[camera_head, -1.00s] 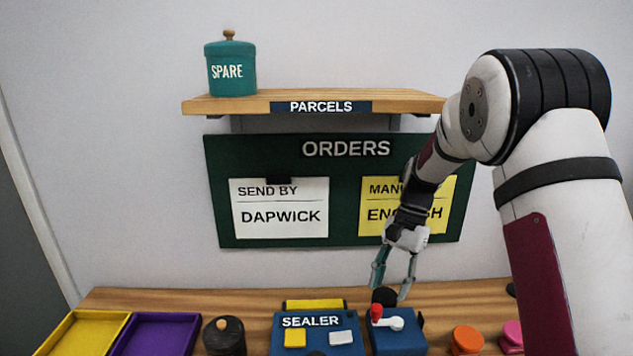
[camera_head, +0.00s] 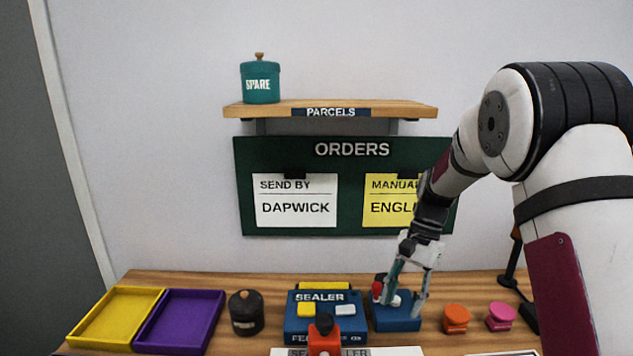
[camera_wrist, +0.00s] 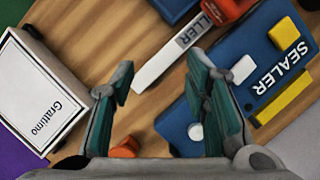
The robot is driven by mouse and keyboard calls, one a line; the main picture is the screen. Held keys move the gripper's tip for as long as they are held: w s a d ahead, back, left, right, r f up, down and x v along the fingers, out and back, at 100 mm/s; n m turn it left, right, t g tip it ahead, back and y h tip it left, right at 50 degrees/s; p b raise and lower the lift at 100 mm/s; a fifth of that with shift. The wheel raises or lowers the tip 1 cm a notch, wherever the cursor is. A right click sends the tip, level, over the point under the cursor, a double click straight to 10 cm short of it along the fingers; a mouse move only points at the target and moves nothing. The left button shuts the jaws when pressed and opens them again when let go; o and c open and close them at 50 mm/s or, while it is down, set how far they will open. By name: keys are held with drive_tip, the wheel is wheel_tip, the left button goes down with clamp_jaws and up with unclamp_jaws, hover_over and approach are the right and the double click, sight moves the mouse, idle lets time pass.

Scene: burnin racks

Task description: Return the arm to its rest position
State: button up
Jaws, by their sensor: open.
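My gripper (camera_head: 406,300) is open, its two fingers spread and pointing down in front of the blue device with a red knob and white lever (camera_head: 397,318). In the wrist view my gripper (camera_wrist: 162,85) has nothing between its fingertips but bare wood and part of a white strip beyond. The blue device (camera_wrist: 178,130) lies partly behind the right finger. My arm reaches in from the right in the head view. Whether the fingers touch the device cannot be told.
The blue sealer (camera_head: 325,327) stands left of the device, with a dark pot (camera_head: 246,313), purple tray (camera_head: 180,320) and yellow tray (camera_head: 116,316) further left. Orange (camera_head: 457,318) and pink (camera_head: 500,316) pieces stand right. A white Grattimo box (camera_wrist: 42,88) shows in the wrist view.

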drive_tip(key=s+r+n+t+h, duration=0.1)
drive_tip(key=s+r+n+t, duration=0.3)
drive_tip(key=s+r, duration=1.05)
drive_tip(key=s+r+n+t+h, duration=0.1)
drive_tip(key=s+n, duration=0.1)
drive_tip(key=s, duration=0.5)
drive_tip(key=s+d+n+t+h, duration=0.1)
drive_tip(key=s+n+t, duration=0.1)
drive_tip(key=s, duration=0.6)
drive_tip(key=shift+s+r+n+p, duration=0.25)
drive_tip(key=shift+r+n+p, duration=0.1)
drive_tip(key=shift+n, duration=0.05)
